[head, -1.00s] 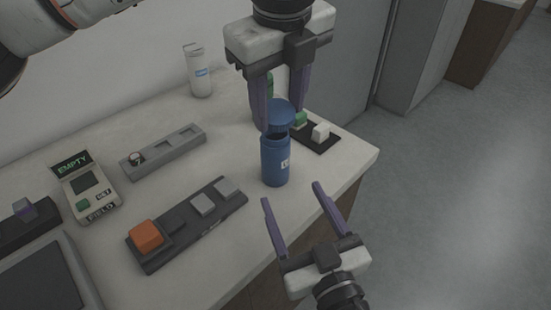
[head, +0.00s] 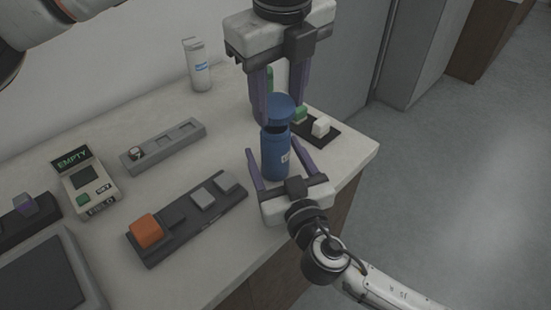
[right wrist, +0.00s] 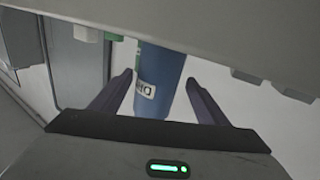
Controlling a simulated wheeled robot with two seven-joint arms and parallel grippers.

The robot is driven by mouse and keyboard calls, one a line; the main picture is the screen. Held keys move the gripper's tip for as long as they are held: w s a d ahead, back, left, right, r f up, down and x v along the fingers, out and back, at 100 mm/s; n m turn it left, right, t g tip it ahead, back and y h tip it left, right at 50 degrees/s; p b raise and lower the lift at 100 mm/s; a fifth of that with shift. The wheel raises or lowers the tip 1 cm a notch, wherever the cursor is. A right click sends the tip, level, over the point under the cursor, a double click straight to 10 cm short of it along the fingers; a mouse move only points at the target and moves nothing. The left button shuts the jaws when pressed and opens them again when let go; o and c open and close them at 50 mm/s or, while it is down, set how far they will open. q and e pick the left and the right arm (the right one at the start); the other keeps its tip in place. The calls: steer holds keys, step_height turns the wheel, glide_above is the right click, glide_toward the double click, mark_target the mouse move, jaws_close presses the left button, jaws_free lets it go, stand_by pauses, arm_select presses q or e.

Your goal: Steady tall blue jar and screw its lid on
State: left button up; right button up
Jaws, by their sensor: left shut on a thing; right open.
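The tall blue jar (head: 275,158) stands upright near the counter's front edge, a white label on its side. It also shows in the right wrist view (right wrist: 158,75). Its blue lid (head: 280,106) is just above the jar's dark mouth, with a gap showing between them. My left gripper (head: 281,112) is shut on the lid from above. My right gripper (head: 276,150) is open at the jar's near side, a finger to either side of it. In the right wrist view a gap shows between the jar and each finger.
A black tray (head: 325,141) with white and green blocks lies behind the jar, at right. A dark rack (head: 165,253) with orange and grey blocks is left of it. A grey slotted holder (head: 160,157), a display device (head: 88,190) and a white bottle (head: 198,70) stand farther left and back.

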steer(key=c, duration=1.6)
arm_select(q)
steer(key=shift+w+a+f+g, duration=0.2)
steer(key=shift+w+f+g, duration=0.25)
steer(key=shift+w+f, duration=0.4)
steer(key=shift+w+a+f+g, duration=0.15)
steer(key=shift+w+f+g, duration=0.25)
steer(key=shift+w+f, duration=0.4)
steer(key=shift+w+a+f+g, duration=0.2)
steer(key=shift+w+f+g, duration=0.25)
steer(key=shift+w+f, duration=0.4)
arm_select(e)
steer(key=shift+f, duration=0.1)
arm_select(q)
steer(key=shift+w+r, duration=0.1)
steer(key=shift+r, duration=0.05)
steer(key=shift+f, duration=0.9)
steer(key=shift+f+h, duration=0.3)
steer(key=shift+f, duration=0.3)
arm_select(e)
steer(key=shift+f, duration=0.15)
